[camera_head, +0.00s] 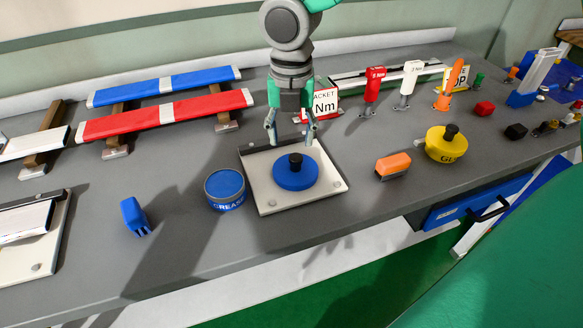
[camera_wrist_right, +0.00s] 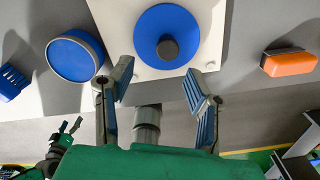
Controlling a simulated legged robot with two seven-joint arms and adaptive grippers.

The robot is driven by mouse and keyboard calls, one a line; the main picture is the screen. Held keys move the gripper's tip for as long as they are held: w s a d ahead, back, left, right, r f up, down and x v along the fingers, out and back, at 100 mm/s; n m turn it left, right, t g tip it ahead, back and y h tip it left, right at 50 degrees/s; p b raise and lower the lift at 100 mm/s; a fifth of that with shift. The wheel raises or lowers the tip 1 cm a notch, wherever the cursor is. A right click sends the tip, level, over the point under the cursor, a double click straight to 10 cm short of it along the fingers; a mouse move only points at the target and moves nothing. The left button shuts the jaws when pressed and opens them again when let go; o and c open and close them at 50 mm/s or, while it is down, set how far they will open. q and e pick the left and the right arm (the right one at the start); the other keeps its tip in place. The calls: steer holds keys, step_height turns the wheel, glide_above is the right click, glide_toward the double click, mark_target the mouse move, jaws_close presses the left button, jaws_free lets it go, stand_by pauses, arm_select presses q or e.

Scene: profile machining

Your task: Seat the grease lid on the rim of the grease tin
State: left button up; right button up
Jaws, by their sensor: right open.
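The grease lid (camera_head: 291,179), a blue disc with a black knob, lies flat on a pale square plate (camera_head: 322,194). The lid also shows in the right wrist view (camera_wrist_right: 150,30), at the top centre. The round blue grease tin (camera_head: 227,202), with a grey rim, stands on the bench just left of the plate; it also shows in the right wrist view (camera_wrist_right: 74,58). My right gripper (camera_head: 291,134) is open and empty, pointing down above the plate's back edge, behind the knob. In the right wrist view, my left gripper (camera_wrist_right: 71,125) appears small at lower left, fingers apart and empty.
A blue block (camera_head: 134,216) stands left of the tin. An orange block (camera_head: 393,165) and a yellow tin with a black knob (camera_head: 446,146) are right of the plate. Red and blue profiles (camera_head: 165,114) lie behind.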

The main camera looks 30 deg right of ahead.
mark_target(296, 156)
steer(key=shift+w+d+f, duration=0.1)
steer(key=shift+d+f, duration=0.05)
steer(key=shift+f, duration=0.55)
steer(key=shift+d+f, duration=0.3)
steer(key=shift+f, duration=0.2)
steer(key=f, duration=0.3)
steer(key=shift+d+f+b, duration=0.25)
steer(key=shift+f+b, duration=0.1)
steer(key=shift+a+f, duration=0.2)
steer(key=shift+f, duration=0.3)
steer(key=shift+a+r, duration=0.1)
steer(key=c, duration=0.4)
jaws_close()
steer(key=shift+d, duration=0.2)
